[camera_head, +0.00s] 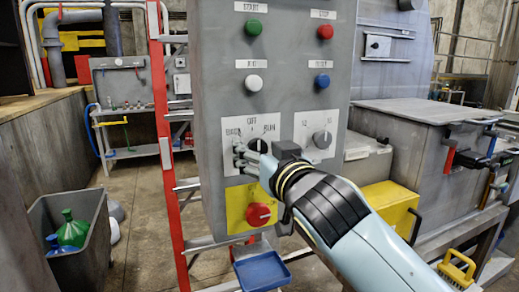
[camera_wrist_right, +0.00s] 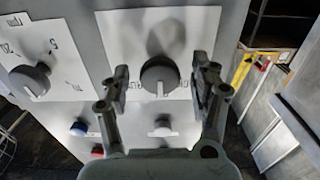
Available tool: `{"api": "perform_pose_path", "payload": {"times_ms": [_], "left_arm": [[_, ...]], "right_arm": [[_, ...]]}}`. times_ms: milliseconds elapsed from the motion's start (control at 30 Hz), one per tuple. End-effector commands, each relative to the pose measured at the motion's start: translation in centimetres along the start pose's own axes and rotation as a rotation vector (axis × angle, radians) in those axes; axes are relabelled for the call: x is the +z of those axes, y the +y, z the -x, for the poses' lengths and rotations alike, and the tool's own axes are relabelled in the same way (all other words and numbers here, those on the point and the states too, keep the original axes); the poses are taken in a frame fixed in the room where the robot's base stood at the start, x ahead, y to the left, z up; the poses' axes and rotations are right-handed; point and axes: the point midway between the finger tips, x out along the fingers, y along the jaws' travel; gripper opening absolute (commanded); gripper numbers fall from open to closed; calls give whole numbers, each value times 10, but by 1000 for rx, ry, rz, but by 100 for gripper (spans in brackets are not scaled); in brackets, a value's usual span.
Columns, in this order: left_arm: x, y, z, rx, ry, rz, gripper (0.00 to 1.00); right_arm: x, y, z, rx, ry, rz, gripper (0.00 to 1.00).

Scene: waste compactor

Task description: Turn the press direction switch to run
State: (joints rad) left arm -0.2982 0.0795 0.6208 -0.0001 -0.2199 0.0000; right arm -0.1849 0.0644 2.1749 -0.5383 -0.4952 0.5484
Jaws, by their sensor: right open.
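The press direction switch is the dark round knob (camera_head: 258,146) on the left white plate of the grey control panel (camera_head: 208,100); its plate reads OFF at the top. My right gripper (camera_head: 243,158) is in front of this plate and hides part of the knob. In the right wrist view the picture is upside down, and the knob (camera_wrist_right: 160,76) with its pale pointer mark shows between the two fingers of the open gripper (camera_wrist_right: 165,90). The fingers stand apart on both sides of it; I cannot tell whether they touch it. My left gripper is not in view.
A second knob (camera_head: 322,139) is on the plate to the right. A red rotary knob (camera_head: 258,215) on a yellow plate is just below. Green (camera_head: 253,27), red (camera_head: 325,32), white (camera_head: 254,83) and blue (camera_head: 322,81) buttons are above. A red ladder (camera_head: 163,130) stands left.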

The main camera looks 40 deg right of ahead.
Motion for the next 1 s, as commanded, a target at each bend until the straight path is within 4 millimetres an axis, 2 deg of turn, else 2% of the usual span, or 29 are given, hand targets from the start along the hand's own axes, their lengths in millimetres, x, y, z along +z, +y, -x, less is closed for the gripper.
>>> {"api": "perform_pose_path", "payload": {"times_ms": [100, 500, 767, 1000], "left_arm": [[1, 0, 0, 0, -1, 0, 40], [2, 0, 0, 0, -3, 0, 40], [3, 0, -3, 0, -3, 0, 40], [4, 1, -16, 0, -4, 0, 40]], "right_arm": [[0, 0, 0, 0, 0, 0, 60], [0, 0, 0, 0, 0, 0, 8], [1, 0, 0, 0, 0, -22, 6], [3, 0, 0, 1, 1, -136, 6]]}}
